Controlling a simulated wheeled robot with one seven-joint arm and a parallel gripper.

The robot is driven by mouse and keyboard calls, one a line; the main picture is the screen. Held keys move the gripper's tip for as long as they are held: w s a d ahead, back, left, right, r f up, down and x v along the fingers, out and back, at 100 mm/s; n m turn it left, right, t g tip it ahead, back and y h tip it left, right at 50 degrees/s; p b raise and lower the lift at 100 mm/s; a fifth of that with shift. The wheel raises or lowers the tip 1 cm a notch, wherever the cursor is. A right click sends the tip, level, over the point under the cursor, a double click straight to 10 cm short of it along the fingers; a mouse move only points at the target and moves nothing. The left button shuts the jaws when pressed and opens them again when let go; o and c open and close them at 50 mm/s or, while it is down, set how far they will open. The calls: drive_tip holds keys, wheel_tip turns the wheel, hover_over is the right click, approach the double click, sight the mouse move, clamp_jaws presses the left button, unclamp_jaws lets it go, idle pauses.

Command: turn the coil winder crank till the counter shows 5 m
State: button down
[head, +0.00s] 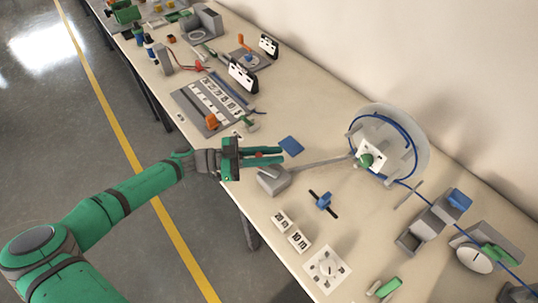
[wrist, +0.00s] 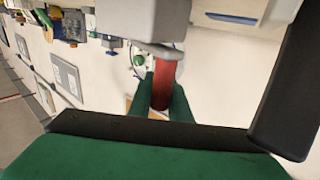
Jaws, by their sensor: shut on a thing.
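The coil winder stands at the right of the bench, with a pale round reel (head: 418,150) and blue line wound on it. A green knob (head: 367,160) sits at its hub. A long grey bar (head: 325,162) runs left from the hub towards a grey block (head: 272,181). My gripper (head: 270,155) is at the bench's front edge, its green fingers pointing right. In the wrist view the fingers are shut on a red crank handle (wrist: 165,85), which joins a grey part (wrist: 157,48) above it. No counter reading is legible.
White number cards (head: 299,240) and a white dial plate (head: 327,269) lie near the front edge. A blue-and-black part (head: 323,201) lies beyond them. Grey bins (head: 421,232) stand to the right. A grey board with number tiles (head: 213,98) lies left of the winder.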

drive_tip(key=m+g, duration=0.1)
drive_tip(key=g, duration=0.1)
drive_tip(key=shift+w+d+f+m+g, duration=0.1)
drive_tip(key=shift+d+m+g, duration=0.3)
drive_tip(key=shift+m+g, duration=0.3)
drive_tip(key=shift+g, duration=0.2)
drive_tip(key=shift+s+a+g, duration=0.1)
drive_tip(key=shift+s+g, duration=0.1)
drive_tip(key=shift+g, duration=0.1)
drive_tip(key=c, duration=1.6)
unclamp_jaws()
drive_tip(key=shift+c, duration=0.2)
drive_tip(key=shift+w, duration=0.1)
drive_tip(key=shift+w+a, duration=0.1)
drive_tip(key=shift+a, duration=0.25)
drive_tip(key=w+a, duration=0.1)
drive_tip(key=a, duration=0.9)
drive_tip(key=shift+w, duration=0.25)
drive_tip(key=shift+d, duration=0.1)
